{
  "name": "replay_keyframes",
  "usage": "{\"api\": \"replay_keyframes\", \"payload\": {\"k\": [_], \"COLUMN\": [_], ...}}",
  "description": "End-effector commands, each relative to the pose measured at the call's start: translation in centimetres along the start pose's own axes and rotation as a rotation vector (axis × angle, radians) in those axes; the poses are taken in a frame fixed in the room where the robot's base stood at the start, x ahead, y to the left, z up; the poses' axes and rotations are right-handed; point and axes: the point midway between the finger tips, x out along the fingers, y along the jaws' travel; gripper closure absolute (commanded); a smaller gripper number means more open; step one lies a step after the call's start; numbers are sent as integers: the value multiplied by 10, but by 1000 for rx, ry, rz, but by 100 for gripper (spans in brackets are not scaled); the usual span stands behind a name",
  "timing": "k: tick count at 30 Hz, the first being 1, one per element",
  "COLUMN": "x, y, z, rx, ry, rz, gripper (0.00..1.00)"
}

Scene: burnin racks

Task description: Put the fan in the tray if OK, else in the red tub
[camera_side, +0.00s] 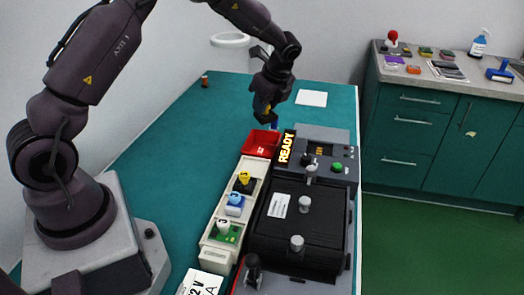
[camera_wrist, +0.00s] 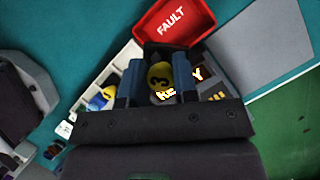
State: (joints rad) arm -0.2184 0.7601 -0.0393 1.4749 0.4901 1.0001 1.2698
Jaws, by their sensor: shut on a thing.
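My gripper (camera_side: 266,112) is shut and held in the air above the far end of the bench. The pale tray (camera_side: 207,240) runs from the tub toward the front. It holds a yellow-topped dark piece (camera_side: 243,179), a blue-topped piece (camera_side: 235,200) and a white-topped piece on green (camera_side: 226,231).
A lit READY sign (camera_side: 286,147) stands beside the tub. The black rack (camera_side: 285,243) with knobs and a control panel (camera_side: 325,160) lies right of the tray. A white sheet (camera_side: 312,98) lies behind. The teal bench (camera_side: 165,150) is clear at left.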

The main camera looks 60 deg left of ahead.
Motion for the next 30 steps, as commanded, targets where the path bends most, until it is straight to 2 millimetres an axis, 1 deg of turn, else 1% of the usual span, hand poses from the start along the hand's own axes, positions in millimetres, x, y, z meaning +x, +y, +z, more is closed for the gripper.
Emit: {"api": "replay_keyframes", "payload": {"k": [1, 4, 6, 7, 11, 21, 25, 30], "x": [3, -3, -7, -6, 4, 39, 46, 49], "y": [-5, -11, -10, -9, -8, -9, -9, -9], "z": [7, 12, 13, 13, 9, -5, -8, -10], "rx": [-67, -172, -218, -227, -238, -234, -233, -234], "ry": [1, -1, -5, -7, -10, -9, -10, -9], "rz": [20, 44, 57, 64, 71, 68, 67, 66], "gripper": [100, 100, 100, 100, 100, 100, 100, 100]}}
